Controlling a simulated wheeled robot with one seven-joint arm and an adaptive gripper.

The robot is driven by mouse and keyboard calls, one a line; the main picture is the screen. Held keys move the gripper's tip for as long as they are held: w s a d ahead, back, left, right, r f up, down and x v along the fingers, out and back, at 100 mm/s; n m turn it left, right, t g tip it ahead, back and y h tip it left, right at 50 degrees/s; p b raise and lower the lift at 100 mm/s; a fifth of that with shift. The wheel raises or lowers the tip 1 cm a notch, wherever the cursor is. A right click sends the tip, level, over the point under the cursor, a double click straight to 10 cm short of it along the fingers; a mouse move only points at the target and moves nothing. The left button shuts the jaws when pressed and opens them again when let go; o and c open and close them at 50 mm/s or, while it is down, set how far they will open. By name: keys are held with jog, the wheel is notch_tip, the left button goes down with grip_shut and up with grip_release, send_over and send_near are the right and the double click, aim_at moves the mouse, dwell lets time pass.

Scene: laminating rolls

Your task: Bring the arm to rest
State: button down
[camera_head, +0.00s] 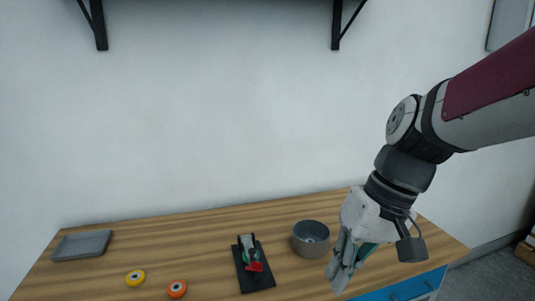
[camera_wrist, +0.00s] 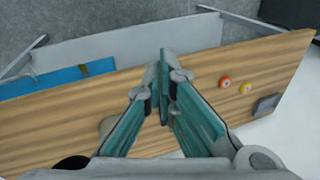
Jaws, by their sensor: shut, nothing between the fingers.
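My gripper (camera_head: 341,279) hangs pointing down over the front right part of the wooden table, to the right of a grey round bowl (camera_head: 311,240). In the wrist view its two teal-lined fingers (camera_wrist: 163,120) come together at the tips, and nothing shows between them. My arm reaches in from the right edge of the head view, with the elbow high and the wrist below it. The gripper appears to be above the tabletop and apart from the bowl.
On the table (camera_head: 205,232) are a grey tray (camera_head: 82,245), a yellow roll (camera_head: 135,278), an orange roll (camera_head: 177,289) and a black-based device with a red part (camera_head: 255,268). Blue drawer fronts (camera_head: 404,288) lie below the right edge. Shelf brackets (camera_head: 97,24) hang on the wall above.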

jog(key=s+d+r+m+t+h+p, duration=0.1)
jog(key=s+d+r+m+t+h, duration=0.1)
jog(key=s+d, duration=0.6)
jog(key=s+r+t+h, duration=0.1)
jog(key=s+t, duration=0.1)
jog(key=s, duration=0.1)
jog(key=shift+s+r+h, duration=0.2)
jog(key=shift+h, duration=0.1)
dwell(0.4)
